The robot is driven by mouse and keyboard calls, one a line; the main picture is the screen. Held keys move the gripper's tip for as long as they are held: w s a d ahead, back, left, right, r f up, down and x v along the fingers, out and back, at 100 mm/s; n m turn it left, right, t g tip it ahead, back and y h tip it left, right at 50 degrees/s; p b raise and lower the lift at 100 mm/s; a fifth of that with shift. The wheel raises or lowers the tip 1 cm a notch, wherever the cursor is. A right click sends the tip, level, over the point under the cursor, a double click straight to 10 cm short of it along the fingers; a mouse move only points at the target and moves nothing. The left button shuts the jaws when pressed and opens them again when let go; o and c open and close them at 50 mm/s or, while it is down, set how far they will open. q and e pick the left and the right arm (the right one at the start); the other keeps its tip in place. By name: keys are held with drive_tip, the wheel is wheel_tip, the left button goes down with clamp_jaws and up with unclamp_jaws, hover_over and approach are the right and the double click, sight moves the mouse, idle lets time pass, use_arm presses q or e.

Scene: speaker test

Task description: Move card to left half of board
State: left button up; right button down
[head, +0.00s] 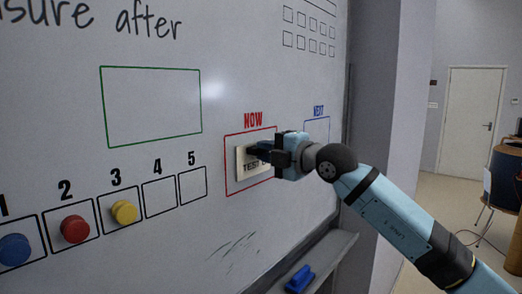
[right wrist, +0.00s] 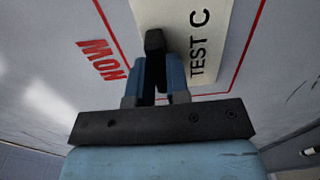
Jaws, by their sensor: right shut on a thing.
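The cream card (head: 243,168) with the dark print "TEST C" lies against the whiteboard (head: 70,140), inside the red box marked "NOW". My right gripper (head: 262,149) reaches in from the right and is shut on the card at a dark part on its face. In the right wrist view the fingers (right wrist: 155,70) close at a black block over the card (right wrist: 196,25), and the red box edge shows beside it. The gripper hides part of the card in the head view. My left gripper is not in view.
Left on the board are an empty green box (head: 150,108) and a row of numbered boxes. Blue (head: 14,250), red (head: 74,229) and yellow (head: 124,212) round magnets sit in boxes 1 to 3; boxes 4 and 5 are empty. A blue eraser (head: 300,279) lies on the ledge below.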

idle(0.3)
drive_tip(key=shift+s+d, duration=0.1)
drive_tip(key=shift+d, duration=0.05)
drive_tip(key=b+v, duration=0.2)
drive_tip(key=v, duration=0.4)
drive_tip(key=shift+d, duration=0.2)
idle(1.4)
drive_tip(key=shift+s, duration=0.2)
